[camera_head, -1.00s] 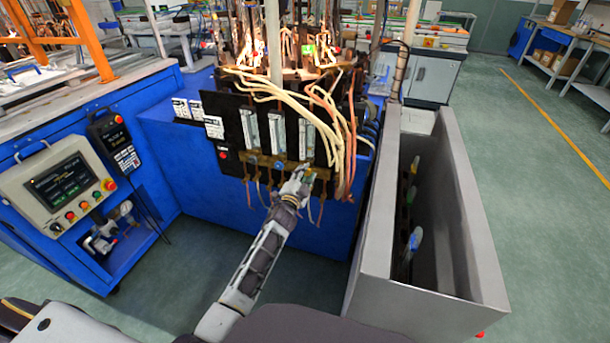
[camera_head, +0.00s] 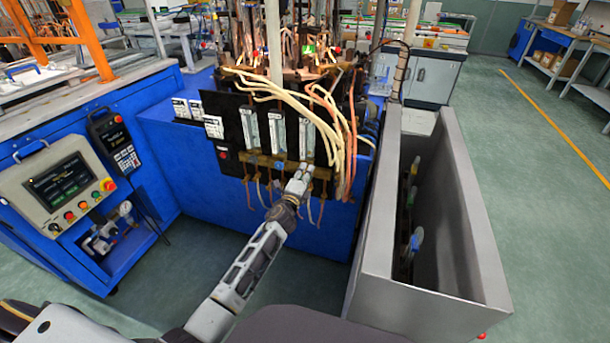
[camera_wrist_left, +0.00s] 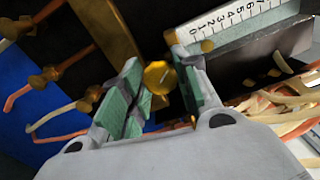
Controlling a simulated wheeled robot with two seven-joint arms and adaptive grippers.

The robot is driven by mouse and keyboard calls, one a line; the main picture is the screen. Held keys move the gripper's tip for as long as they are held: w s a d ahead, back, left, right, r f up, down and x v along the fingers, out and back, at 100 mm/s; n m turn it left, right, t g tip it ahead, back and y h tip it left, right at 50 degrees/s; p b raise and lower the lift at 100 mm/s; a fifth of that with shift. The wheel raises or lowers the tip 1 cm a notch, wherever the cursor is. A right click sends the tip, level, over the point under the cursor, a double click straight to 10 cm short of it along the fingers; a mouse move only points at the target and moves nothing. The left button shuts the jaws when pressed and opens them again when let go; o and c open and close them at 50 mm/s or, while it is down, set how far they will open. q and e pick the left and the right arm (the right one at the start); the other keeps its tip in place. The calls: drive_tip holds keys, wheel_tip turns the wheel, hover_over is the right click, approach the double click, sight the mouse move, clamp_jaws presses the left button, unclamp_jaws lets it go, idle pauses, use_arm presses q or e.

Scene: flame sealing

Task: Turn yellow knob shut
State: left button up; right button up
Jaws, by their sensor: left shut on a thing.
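The yellow knob (camera_wrist_left: 158,75) is a small brass-yellow round knob with a slot-like line across its face. In the left wrist view it sits between the two green-padded fingers of my left gripper (camera_wrist_left: 156,70), which is shut on it. In the head view my left gripper (camera_head: 302,174) reaches the brass manifold at the lower right of the black flowmeter panel (camera_head: 318,186); the knob is hidden there behind the fingers. My right gripper is not in view.
White flowmeter scales (camera_head: 306,138) stand above the manifold. Cream and orange hoses (camera_head: 335,125) hang close on the right. A grey open-topped bin (camera_head: 375,260) stands right of my arm. A control panel (camera_head: 60,186) is on the left. The floor below is clear.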

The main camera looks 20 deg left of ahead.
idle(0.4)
use_arm(q)
drive_tip(key=o, duration=1)
drive_tip(key=shift+s, duration=0.1)
drive_tip(key=s, duration=1.1)
drive_tip(key=shift+s+a, duration=0.2)
drive_tip(key=shift+s, duration=0.2)
idle(0.5)
